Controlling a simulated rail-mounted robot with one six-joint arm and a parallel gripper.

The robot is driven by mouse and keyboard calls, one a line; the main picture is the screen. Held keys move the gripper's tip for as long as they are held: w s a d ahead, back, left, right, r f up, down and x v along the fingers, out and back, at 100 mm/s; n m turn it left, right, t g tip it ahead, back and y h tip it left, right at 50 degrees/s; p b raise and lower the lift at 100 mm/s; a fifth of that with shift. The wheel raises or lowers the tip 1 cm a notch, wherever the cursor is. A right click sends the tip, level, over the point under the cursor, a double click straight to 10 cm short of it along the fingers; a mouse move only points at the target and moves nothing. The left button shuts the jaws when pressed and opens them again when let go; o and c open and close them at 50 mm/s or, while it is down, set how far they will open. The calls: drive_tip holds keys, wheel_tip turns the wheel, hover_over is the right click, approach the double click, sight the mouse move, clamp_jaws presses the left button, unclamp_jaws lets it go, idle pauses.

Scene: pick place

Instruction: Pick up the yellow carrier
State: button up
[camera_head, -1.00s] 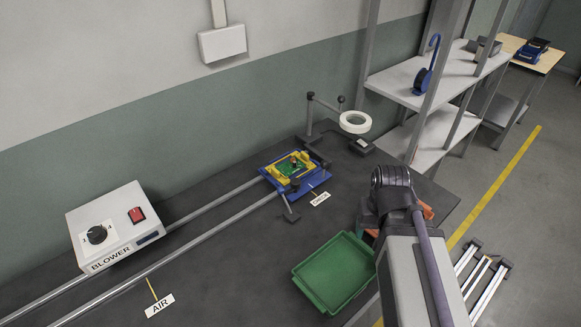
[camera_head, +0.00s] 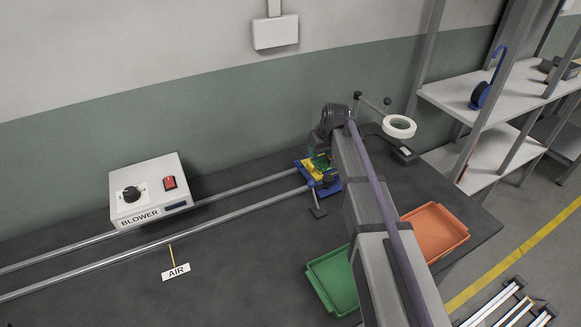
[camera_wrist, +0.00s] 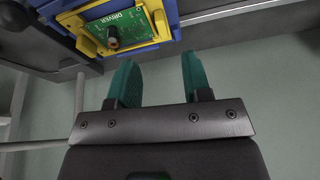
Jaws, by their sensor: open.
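The yellow carrier (camera_head: 312,173) sits on a blue base (camera_head: 330,189) at the right end of two rails, partly hidden by my arm. In the wrist view the yellow carrier (camera_wrist: 86,44) shows at the top, cut by the frame edge. It holds a green circuit board (camera_wrist: 118,28) marked DRIVER with a dark round part on it. My gripper (camera_wrist: 157,68) has two teal fingers spread apart with nothing between them. The fingertips point toward the carrier's side of the view and appear apart from it.
A blower box (camera_head: 151,190) stands left behind the rails (camera_head: 150,245). A green bin (camera_head: 333,283) and an orange bin (camera_head: 434,232) lie either side of my arm. Shelves (camera_head: 490,90) stand at right.

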drive_tip(key=w+a+n, duration=0.1)
drive_tip(key=b, duration=0.6)
hover_over(310, 164)
drive_tip(key=s+d, duration=0.1)
drive_tip(key=s, duration=0.1)
drive_tip(key=shift+t, duration=0.3)
wheel_tip(310, 164, down, 5)
drive_tip(key=shift+s+d, duration=0.1)
drive_tip(key=shift+p, duration=0.3)
drive_tip(key=b+x, duration=0.5)
drive_tip(key=shift+f, duration=0.2)
drive_tip(key=shift+r, duration=0.3)
drive_tip(key=c, duration=0.8)
wheel_tip(310, 164, up, 10)
drive_tip(key=p, duration=1)
drive_tip(key=shift+r+p, duration=0.15)
drive_tip(key=shift+p, duration=0.25)
clamp_jaws()
